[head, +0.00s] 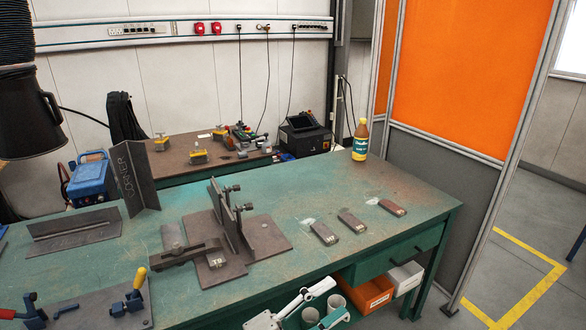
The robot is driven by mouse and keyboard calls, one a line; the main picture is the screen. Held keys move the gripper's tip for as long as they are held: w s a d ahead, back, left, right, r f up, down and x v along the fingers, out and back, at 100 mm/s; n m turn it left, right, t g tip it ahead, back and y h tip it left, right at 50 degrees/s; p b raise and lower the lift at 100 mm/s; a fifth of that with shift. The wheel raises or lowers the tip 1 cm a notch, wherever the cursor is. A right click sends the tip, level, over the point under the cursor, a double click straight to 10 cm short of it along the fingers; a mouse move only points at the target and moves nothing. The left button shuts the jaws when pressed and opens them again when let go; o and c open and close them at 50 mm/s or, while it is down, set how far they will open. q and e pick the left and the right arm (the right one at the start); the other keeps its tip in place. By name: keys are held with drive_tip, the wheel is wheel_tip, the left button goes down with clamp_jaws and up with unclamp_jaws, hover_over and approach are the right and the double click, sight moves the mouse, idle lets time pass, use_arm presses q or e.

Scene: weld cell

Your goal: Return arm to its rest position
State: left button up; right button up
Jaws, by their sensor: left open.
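My left gripper (322,304) shows at the bottom edge, in front of the green workbench (290,195). Its pale grey fingers are spread apart with nothing held between them. The lower part of it is cut off by the frame. My right gripper is not in view. On the bench, a dark steel fixture (238,225) with upright plates and clamp screws stands on its base plate, apart from the gripper.
Angle plates (75,232) and a toggle clamp (135,293) are at left. An orange bin (367,292) sits under the bench.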

use_arm(q)
drive_tip(key=s+a+f+n+t+y, duration=0.1)
drive_tip(key=a+f+n+t+y, duration=0.4)
drive_tip(key=a+f+n+y, duration=0.75)
drive_tip(key=s+a+f+n+g+y, duration=0.3)
drive_tip(key=s+a+f+n, duration=0.6)
drive_tip(key=s+a+f, duration=0.4)
wheel_tip(320, 180, down, 2)
drive_tip(key=shift+a+f+g, duration=0.1)
drive_tip(key=shift+a+g, duration=0.4)
drive_tip(key=shift+a, duration=0.45)
drive_tip(key=shift+s+n, duration=0.1)
drive_tip(key=shift+n, duration=0.15)
